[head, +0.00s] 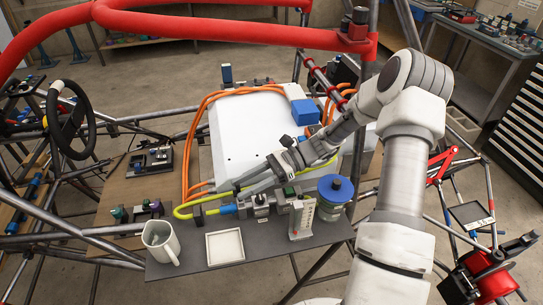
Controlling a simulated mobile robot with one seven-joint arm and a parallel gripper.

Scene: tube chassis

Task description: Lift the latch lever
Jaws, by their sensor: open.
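My gripper (243,187) is open, its two grey fingers reaching down and left over the front edge of the white box (240,140). Just below the fingers, a row of small grey blocks (261,207) stands on the dark grey shelf (190,262). A blue connector (228,208) on a yellow-green cable (186,212) meets the row's left end. The latch lever is too small to make out surely; it may be among these blocks, partly hidden by the gripper. I see nothing held between the fingers, and I cannot tell whether they touch anything.
The shelf also carries a white mug (160,242), a white square tray (225,246), an upright white gauge-like piece (301,218) and a blue-lidded jar (334,196). Orange cables (190,150) run beside the box. Red and grey chassis tubes (230,32) and a steering wheel (72,125) surround the area.

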